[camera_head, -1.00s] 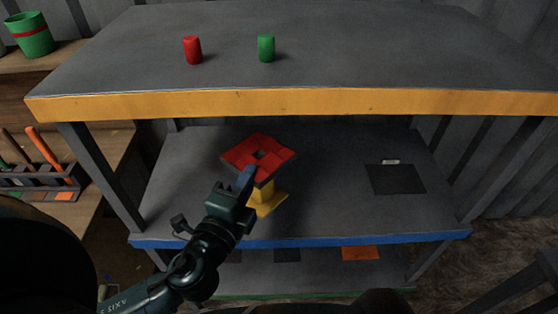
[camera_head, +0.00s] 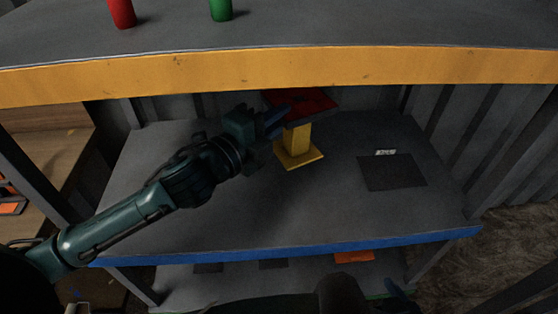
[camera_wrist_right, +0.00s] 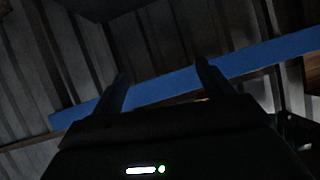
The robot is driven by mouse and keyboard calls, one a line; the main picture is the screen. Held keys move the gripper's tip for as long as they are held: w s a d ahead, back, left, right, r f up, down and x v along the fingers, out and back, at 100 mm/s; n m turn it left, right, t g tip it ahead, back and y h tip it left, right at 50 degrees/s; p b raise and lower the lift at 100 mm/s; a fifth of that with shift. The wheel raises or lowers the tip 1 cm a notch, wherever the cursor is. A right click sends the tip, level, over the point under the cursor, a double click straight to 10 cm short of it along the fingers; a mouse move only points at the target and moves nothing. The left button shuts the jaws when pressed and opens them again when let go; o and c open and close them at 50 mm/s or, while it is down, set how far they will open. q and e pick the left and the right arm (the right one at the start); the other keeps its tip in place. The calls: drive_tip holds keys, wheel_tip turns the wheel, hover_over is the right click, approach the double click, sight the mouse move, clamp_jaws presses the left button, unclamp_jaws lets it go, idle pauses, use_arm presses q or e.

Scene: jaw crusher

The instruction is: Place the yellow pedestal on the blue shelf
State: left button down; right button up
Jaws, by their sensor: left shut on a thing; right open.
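The yellow pedestal (camera_head: 298,141) has a square base, a short column and a dark-edged red top (camera_head: 312,104). It is upright over the rear middle of the blue shelf (camera_head: 300,247), the grey middle shelf with a blue front edge. My left gripper (camera_head: 276,119) comes in from the left and is shut on the pedestal just below its top. I cannot tell whether the base touches the shelf. My right gripper (camera_wrist_right: 162,80) is open and empty in the right wrist view, with a blue edge beyond its fingers.
An orange-edged upper shelf (camera_head: 300,60) overhangs the pedestal and carries a red cylinder (camera_head: 122,13) and a green cylinder (camera_head: 221,9). A dark square pad (camera_head: 392,172) lies at the shelf's right. The front of the blue shelf is clear. A lower shelf holds an orange patch (camera_head: 354,257).

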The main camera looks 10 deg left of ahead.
sight(291, 137)
use_arm(q)
wheel_tip(291, 137, down, 6)
drive_tip(key=shift+b, duration=0.65)
drive_tip(key=shift+f, duration=0.35)
drive_tip(key=shift+f, duration=0.1)
drive_tip(key=c, duration=1.8)
unclamp_jaws()
drive_tip(key=shift+f, duration=0.2)
drive_tip(key=o, duration=0.4)
drive_tip(key=shift+r, duration=0.15)
